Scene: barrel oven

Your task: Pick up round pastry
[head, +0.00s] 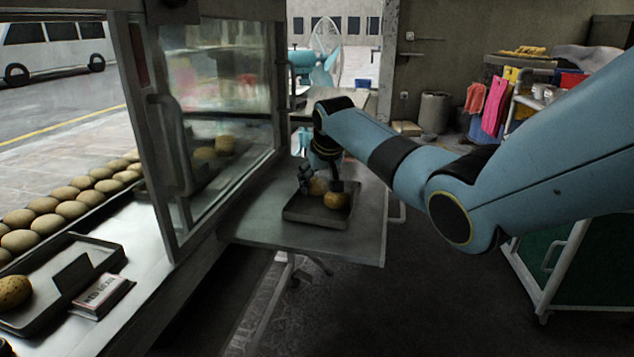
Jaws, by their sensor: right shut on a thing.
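My right gripper (320,182) reaches down over a dark tray (300,216) on the small grey table. It is shut on a round golden-brown pastry (318,187), which shows between its dark fingers. A second round pastry (336,201) sits in the tray just right of and in front of it, partly covered by a finger. I cannot tell whether the held pastry still touches the tray. My left gripper is not in view.
A glass display case (215,110) stands close on the left of the grey table (365,225). Rows of round pastries (72,210) lie on the left counter, with another tray (95,255) and a small card box (103,296). A green cart (570,260) stands right. Floor between is clear.

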